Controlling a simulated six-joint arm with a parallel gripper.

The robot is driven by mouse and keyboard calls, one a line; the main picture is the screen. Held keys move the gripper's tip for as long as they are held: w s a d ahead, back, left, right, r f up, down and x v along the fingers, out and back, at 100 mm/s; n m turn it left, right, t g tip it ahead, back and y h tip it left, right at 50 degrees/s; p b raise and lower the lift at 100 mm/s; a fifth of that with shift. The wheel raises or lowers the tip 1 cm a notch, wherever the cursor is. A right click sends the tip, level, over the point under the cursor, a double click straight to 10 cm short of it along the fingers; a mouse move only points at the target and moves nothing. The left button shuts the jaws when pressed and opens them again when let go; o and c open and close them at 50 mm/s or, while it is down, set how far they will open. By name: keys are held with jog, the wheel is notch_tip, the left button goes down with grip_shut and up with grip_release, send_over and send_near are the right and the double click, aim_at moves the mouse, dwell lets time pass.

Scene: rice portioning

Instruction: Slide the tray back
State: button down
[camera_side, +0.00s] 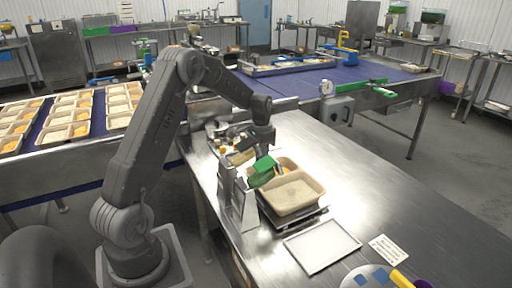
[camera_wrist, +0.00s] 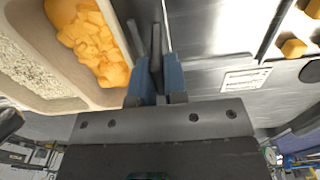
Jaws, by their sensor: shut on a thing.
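The tray (camera_side: 296,208) is beige with two compartments and sits on a dark, low stand on the steel table in the side view. Pale rice (camera_side: 292,194) fills its near compartment; orange cubes (camera_wrist: 88,40) lie in the other. The wrist view shows the tray (camera_wrist: 62,62) at upper left. My gripper (camera_side: 263,162) is down at the tray's far edge. In the wrist view my gripper (camera_wrist: 156,72) has its blue-padded fingers close together at the tray's outer wall, shut on it. The exact contact at the rim is hidden by the fingers.
A pale flat rectangle (camera_side: 322,246) and a printed card (camera_side: 388,248) lie in front of the tray. Metal uprights (camera_side: 240,205) stand left of it. Filled trays (camera_side: 70,115) line the left conveyor.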

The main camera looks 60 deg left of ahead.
jog(key=shift+d, duration=0.35)
jog(key=c, duration=1.4)
grip_release()
jog(key=shift+r, duration=0.1)
jog(key=shift+c, duration=0.2)
jog(key=shift+a, duration=0.1)
jog(key=shift+r, duration=0.2)
notch_tip(320, 180, up, 13)
jog(key=shift+r, duration=0.2)
